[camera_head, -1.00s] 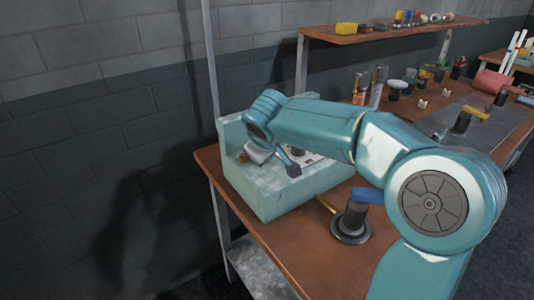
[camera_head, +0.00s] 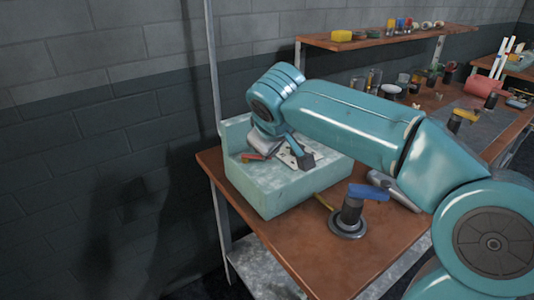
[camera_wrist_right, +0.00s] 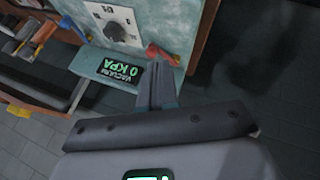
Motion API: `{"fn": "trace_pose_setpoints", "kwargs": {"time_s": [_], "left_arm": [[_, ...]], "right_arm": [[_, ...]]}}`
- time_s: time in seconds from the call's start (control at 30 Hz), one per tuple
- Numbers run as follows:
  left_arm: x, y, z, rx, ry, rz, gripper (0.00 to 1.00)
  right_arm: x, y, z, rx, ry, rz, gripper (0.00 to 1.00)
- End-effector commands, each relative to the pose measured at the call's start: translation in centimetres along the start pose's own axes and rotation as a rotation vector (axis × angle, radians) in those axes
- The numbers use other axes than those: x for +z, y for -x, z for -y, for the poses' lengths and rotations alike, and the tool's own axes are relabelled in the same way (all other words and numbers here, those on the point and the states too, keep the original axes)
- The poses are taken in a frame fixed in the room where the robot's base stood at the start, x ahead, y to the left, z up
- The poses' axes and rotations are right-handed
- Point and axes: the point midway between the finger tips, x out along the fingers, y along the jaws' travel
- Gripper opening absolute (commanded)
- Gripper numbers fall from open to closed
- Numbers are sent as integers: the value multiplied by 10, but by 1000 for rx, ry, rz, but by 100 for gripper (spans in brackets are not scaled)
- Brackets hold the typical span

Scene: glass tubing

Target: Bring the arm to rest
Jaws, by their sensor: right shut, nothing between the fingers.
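My right arm reaches in from the right in the head view, bent at the wrist above a pale teal box-shaped unit (camera_head: 268,197) on the bench. My right gripper (camera_head: 306,161) points down toward the unit's top and looks shut and empty. In the right wrist view the gripper (camera_wrist_right: 157,72) shows its fingers together with nothing between them. Beyond them are a panel with a dial (camera_wrist_right: 113,27) and a display reading "VACUUM 0 KPA" (camera_wrist_right: 118,71). I cannot tell whether the fingers touch the unit. My left gripper is not in view.
A black stand with a blue top (camera_head: 349,212) stands on the wooden bench (camera_head: 290,245) in front of the unit. A grey tool lies behind it. A shelf (camera_head: 380,37) with small items hangs at the back. A brick wall is at left.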

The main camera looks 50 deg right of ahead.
Motion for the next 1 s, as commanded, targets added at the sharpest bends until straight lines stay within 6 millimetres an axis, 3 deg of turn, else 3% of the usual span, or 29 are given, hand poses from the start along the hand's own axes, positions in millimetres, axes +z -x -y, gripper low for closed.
{"fn": "trace_pose_setpoints", "kwargs": {"time_s": [0.2,0.77,0.87,0.97,1.0], "left_arm": [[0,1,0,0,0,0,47],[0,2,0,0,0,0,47],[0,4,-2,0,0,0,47],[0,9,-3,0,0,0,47],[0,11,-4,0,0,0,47]], "right_arm": [[2,11,-1,0,0,1,0],[1,8,6,-10,9,2,0],[-7,-12,33,-63,48,7,0],[-14,-51,88,-176,109,19,0],[-14,-68,117,-233,131,27,0]]}}
